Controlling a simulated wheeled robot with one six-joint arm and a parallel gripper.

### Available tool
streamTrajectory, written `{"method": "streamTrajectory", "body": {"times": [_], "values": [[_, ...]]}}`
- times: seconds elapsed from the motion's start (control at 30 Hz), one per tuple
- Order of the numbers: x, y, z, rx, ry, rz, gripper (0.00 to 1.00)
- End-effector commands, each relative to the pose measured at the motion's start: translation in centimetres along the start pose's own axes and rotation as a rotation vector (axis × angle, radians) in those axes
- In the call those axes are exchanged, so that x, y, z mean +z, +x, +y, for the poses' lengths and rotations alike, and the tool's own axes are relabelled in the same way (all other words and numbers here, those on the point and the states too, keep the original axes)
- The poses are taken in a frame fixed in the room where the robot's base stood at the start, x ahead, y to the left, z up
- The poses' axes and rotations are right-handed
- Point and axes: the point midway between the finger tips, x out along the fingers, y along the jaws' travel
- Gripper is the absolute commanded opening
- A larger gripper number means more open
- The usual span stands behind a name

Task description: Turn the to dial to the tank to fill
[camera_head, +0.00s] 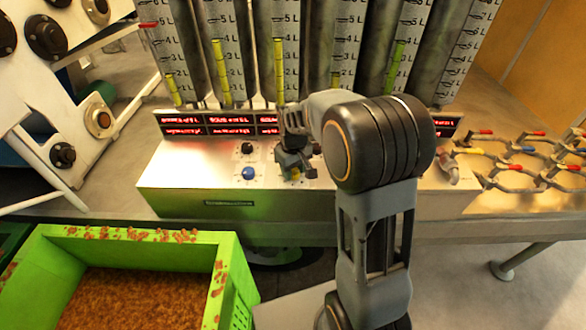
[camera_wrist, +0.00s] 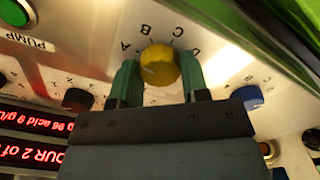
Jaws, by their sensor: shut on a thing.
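The yellow dial (camera_wrist: 159,64) sits on the white panel in the wrist view, with the letters A, B, C and D around it. A faint pale mark shows on its face, but I cannot tell which letter it points to. My gripper (camera_wrist: 160,78) is shut on this dial, one green finger on each side. In the head view my gripper (camera_head: 294,166) is down at the front panel of the control box (camera_head: 200,170), and it and my arm hide most of the dial. Several graduated tanks (camera_head: 225,50) with yellow-green level bars stand behind the box.
A blue knob (camera_head: 248,173) and a black knob (camera_head: 247,148) are left of my gripper. A green button (camera_wrist: 14,12) sits by the PUMP label. Red displays (camera_head: 230,125) line the box top.

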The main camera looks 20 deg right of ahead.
Motion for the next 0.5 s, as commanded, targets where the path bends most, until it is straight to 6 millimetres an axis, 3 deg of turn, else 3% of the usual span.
{"method": "streamTrajectory", "body": {"times": [0.5], "values": [[-0.12,-0.13,0.04,0.002,-0.153,0.005,0.18]]}}
